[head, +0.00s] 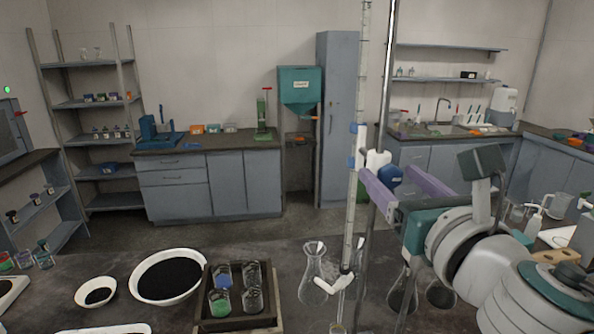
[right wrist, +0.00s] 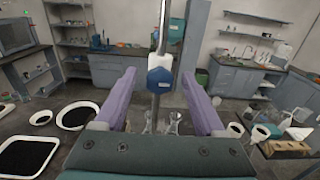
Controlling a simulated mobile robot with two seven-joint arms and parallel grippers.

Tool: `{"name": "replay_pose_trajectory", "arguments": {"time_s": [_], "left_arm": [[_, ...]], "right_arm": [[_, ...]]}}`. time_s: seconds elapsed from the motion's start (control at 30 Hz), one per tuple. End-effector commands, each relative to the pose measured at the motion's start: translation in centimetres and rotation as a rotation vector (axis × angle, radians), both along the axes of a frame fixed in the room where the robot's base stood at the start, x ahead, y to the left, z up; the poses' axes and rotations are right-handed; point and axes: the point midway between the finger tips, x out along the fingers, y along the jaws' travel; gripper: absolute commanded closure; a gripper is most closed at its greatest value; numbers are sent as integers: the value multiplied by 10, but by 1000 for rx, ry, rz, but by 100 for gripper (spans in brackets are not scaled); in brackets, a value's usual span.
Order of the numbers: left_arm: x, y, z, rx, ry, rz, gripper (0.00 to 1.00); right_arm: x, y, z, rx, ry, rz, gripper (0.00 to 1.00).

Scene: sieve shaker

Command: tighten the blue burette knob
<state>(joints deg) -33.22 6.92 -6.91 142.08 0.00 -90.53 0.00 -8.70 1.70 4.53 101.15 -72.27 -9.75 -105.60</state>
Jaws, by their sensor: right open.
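The blue burette knob (head: 391,175) is a dark blue hexagonal knob on a white clamp body (head: 377,159) at the metal stand rod (head: 384,110). The glass burette (head: 362,80) stands upright just left of the rod. My right gripper (head: 386,172) is open, its purple fingers spread to either side of the knob. In the right wrist view the knob (right wrist: 160,80) sits centred between the fingers, with a gap on each side. Nothing is held. My left gripper is not in view.
Glass flasks (head: 314,275) stand on the dark bench below the burette. A wooden crate of jars (head: 240,322) and a white bowl of black grains (head: 168,275) are to the left. A beaker and bottles stand at the right. Cabinets line the back wall.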

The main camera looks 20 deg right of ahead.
Motion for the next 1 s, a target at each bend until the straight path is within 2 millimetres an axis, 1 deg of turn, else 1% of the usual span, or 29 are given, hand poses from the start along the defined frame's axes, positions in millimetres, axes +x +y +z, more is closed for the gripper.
{"name": "replay_pose_trajectory", "arguments": {"time_s": [0.1,0.73,1.0], "left_arm": [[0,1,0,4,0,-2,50],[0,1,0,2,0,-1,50],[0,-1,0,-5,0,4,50]], "right_arm": [[0,0,0,0,0,0,29],[-1,0,0,0,0,0,100],[-1,0,0,8,-2,0,100]]}}
